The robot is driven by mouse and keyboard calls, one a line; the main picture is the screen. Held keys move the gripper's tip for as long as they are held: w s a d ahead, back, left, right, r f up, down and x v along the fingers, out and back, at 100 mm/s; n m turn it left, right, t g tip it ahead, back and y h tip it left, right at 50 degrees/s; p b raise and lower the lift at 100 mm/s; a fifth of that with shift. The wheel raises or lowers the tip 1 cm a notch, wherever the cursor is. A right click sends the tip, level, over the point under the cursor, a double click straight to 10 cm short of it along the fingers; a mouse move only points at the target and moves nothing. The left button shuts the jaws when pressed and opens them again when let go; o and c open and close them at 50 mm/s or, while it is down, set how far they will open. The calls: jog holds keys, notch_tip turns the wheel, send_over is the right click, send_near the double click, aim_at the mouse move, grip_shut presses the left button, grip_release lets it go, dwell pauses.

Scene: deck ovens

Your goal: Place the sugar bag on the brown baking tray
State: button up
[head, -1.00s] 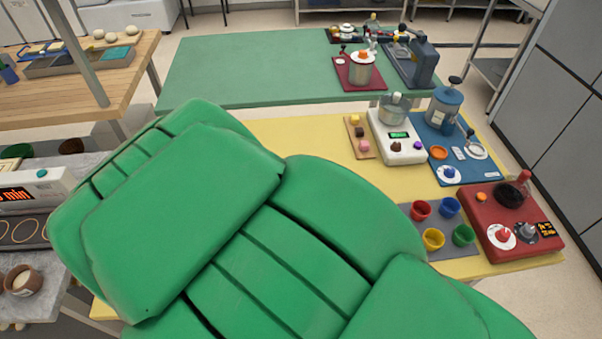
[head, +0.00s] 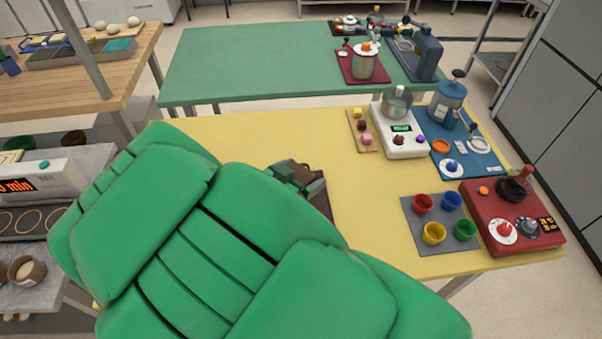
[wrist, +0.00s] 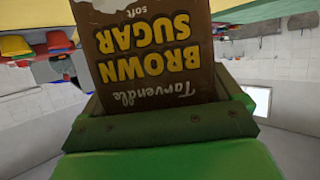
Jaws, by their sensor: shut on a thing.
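My gripper (head: 297,178) is shut on the sugar bag, beyond the green arm in the head view. In the wrist view the bag (wrist: 150,55) is brown with yellow "BROWN SUGAR" lettering, upside down, and sits between the green jaws. Only a small brown part of it shows by the gripper in the head view. A flat brown patch (head: 321,201) shows beside the gripper over the yellow table; it may be the brown baking tray, but my arm hides most of it. I cannot tell whether the bag touches it.
The yellow table (head: 375,185) has clear room right of the gripper. A grey mat with coloured cups (head: 434,233), a red panel (head: 510,240), a white scale (head: 400,145) and a blue board (head: 465,165) stand at the right. A green table (head: 260,65) lies behind.

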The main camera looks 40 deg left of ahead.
jog(key=o, duration=1.7)
jog(key=shift+o, duration=0.2)
jog(key=v, duration=0.7)
jog(key=shift+s, duration=0.3)
jog(key=shift+w+r, duration=0.1)
jog(key=shift+r, duration=0.05)
